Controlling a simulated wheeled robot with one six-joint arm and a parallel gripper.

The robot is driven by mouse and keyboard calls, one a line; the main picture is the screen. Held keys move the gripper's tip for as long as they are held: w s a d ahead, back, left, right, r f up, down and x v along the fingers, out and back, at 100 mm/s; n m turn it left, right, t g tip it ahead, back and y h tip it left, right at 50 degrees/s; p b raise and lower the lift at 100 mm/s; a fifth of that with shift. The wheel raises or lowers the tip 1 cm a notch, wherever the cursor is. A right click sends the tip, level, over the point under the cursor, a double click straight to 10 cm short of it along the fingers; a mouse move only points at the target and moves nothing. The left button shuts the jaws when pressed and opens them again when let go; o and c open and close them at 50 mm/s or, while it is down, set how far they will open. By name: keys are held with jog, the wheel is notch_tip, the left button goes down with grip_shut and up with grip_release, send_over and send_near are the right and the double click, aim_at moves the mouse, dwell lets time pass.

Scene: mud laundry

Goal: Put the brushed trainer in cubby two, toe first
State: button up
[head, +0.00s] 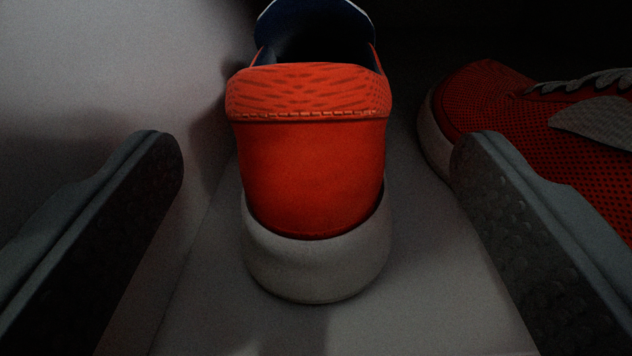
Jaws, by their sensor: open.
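An orange-red trainer (315,175) with a pale sole stands upright on a light surface in the middle of the head view. Its heel faces me and its toe points away, hidden behind the heel and in shadow. A dark blue tongue or lining shows at its opening. My gripper (318,150) is open, with one dark finger on each side of the trainer. Neither finger touches this trainer. I cannot tell which trainer is the brushed one, or any cubby number.
A second red trainer (545,135) with grey laces lies at the right, close behind my right finger; I cannot tell if they touch. A pale wall (110,70) rises close on the left. The back is dark. Bare pale floor (430,290) shows in front.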

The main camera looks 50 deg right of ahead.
jog(key=v, duration=0.6)
jog(key=shift+s, duration=0.15)
jog(key=shift+a, duration=0.2)
